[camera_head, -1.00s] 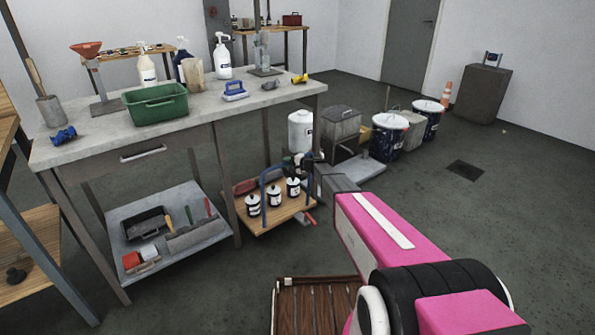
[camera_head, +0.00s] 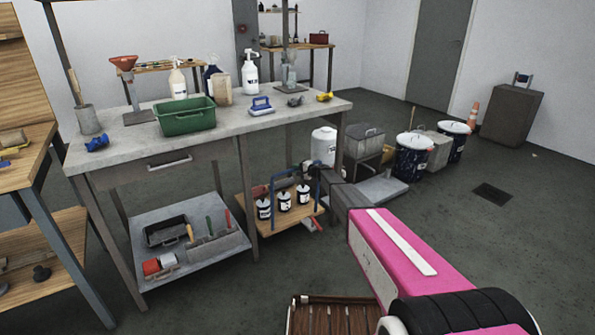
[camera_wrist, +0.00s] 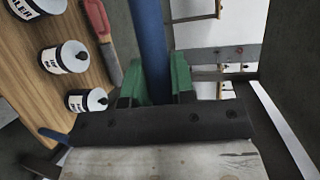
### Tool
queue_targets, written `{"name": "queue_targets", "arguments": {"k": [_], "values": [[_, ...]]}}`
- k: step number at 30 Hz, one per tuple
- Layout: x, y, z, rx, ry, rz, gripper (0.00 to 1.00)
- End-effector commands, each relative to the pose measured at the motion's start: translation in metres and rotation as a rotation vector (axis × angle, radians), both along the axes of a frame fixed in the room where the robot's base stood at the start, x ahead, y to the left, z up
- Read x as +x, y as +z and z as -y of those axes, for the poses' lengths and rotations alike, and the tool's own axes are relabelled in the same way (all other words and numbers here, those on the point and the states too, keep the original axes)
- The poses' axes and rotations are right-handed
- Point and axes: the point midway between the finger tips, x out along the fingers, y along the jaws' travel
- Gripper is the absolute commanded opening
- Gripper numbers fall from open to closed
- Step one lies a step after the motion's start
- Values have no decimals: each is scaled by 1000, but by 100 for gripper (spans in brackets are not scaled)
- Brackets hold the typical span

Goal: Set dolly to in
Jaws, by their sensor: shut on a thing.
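The dolly is a low wooden deck (camera_head: 295,223) with a blue tubular handle (camera_head: 270,191). It stands on the floor at the right end of the grey workbench (camera_head: 225,130), partly beneath the bench top. In the wrist view, the green fingertips of my gripper (camera_wrist: 156,82) are closed around the blue handle bar (camera_wrist: 150,40). In the head view my gripper (camera_head: 308,172) is at the right side of the handle, partly hidden by my arm.
A grey lower shelf (camera_head: 165,275) with tools is left of the dolly, past a bench leg (camera_head: 248,215). A grey flat platform (camera_head: 380,192), a white drum (camera_head: 323,147) and dark buckets (camera_head: 412,158) stand to the right. The floor at right is open.

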Motion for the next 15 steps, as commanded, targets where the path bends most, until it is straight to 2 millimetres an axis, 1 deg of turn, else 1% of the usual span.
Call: {"name": "queue_targets", "arguments": {"k": [1, 5, 6, 7, 8, 15], "values": [[5, 1, -2, 1, -4, 2, 0], [6, 1, -2, 2, -5, 2, 0], [7, 1, -2, 2, -5, 2, 36], [6, 1, -2, 2, -5, 2, 46], [6, 0, -2, 2, -5, 2, 48], [4, 0, -1, 1, -3, 1, 48]]}}
